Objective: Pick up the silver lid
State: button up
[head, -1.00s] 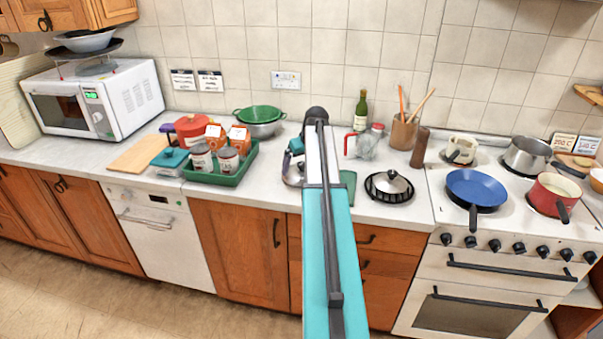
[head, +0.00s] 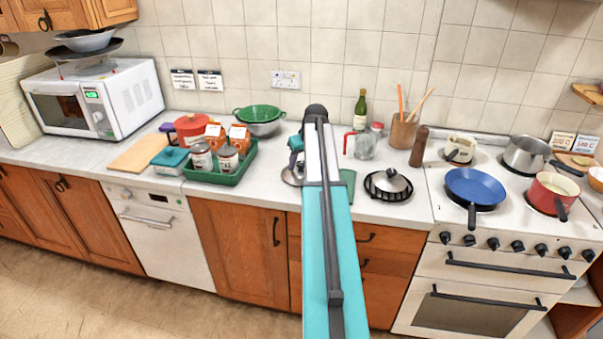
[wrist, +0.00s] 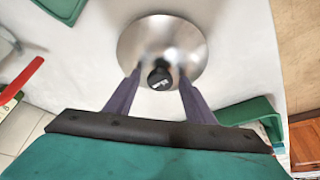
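A round silver lid with a black knob (wrist: 190,50) lies flat on the pale worktop in the wrist view. In the head view part of it (head: 290,179) shows below my gripper (head: 296,152), left of my teal arm. In the wrist view the two purple fingers of my gripper (wrist: 160,75) reach down over the lid, one on each side of the knob. A gap shows between the knob and each finger, so the gripper looks open. Whether the fingertips touch the lid is unclear. My arm hides part of the lid in the head view.
A green tray (head: 218,179) with cans and cartons stands left. A green board (head: 347,186) lies right of the lid, with a red-handled glass jug (head: 364,147) behind. Another silver lid (head: 388,181) sits on a black rack, left of the stove.

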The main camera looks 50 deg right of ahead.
jog(key=shift+s+f, duration=0.3)
jog(key=shift+f, duration=0.35)
jog(key=c, duration=0.5)
jog(key=shift+a, duration=0.1)
jog(key=shift+c, duration=0.2)
jog(key=shift+r, duration=0.15)
jog(key=shift+w+r+b, duration=0.2)
jog(key=shift+r+b, duration=0.15)
jog(key=shift+r, duration=0.15)
jog(key=shift+w+r+b, duration=0.15)
jog(key=shift+r+b, duration=0.15)
jog(key=shift+r, duration=0.6)
jog(key=shift+s+r, duration=0.25)
jog(key=s+a+r+b, duration=0.1)
jog(key=s+b, duration=0.3)
jog(key=s, duration=1.1)
jog(key=shift+s+a+r, duration=0.2)
jog(key=shift+a+r, duration=0.2)
jog(key=shift+a, duration=0.25)
jog(key=shift+w, duration=0.1)
